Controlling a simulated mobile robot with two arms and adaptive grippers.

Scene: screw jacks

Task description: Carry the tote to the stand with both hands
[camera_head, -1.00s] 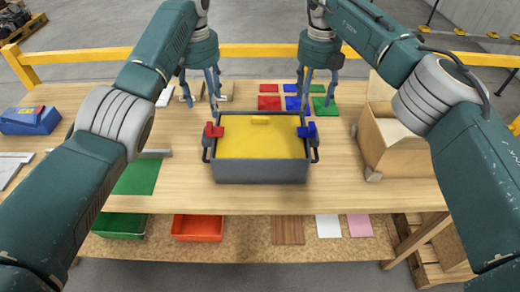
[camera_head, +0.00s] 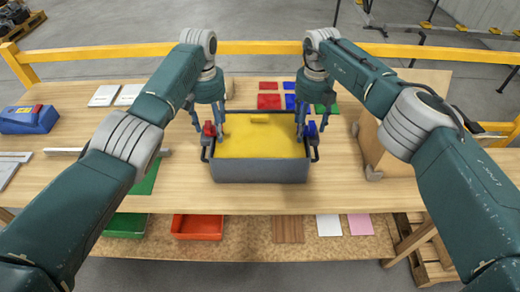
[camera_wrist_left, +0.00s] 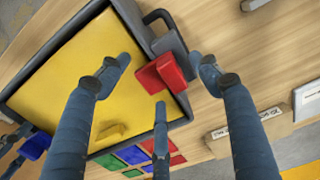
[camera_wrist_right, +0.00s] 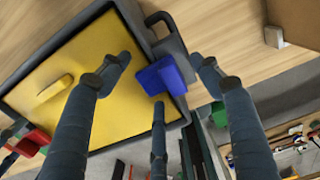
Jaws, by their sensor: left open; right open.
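The grey tote (camera_head: 258,172) with a yellow inside stands on the wooden table. A red piece (camera_wrist_left: 164,74) sits on its left rim and a blue piece (camera_wrist_right: 161,76) on its right rim, each near a dark side handle. My left gripper (camera_head: 208,130) is open above the left rim, its fingers spread around the red piece. My right gripper (camera_head: 311,130) is open above the right rim, its fingers spread around the blue piece. The wrist views show space between fingers and pieces; I cannot tell whether any finger touches. I cannot identify the stand.
A wooden box (camera_head: 376,150) stands right of the tote. Red, blue and green tiles (camera_head: 290,100) lie behind it. A blue case (camera_head: 30,118) is at the far left. A green bin (camera_head: 127,225) and a red bin (camera_head: 198,228) sit on the lower shelf. Table in front is clear.

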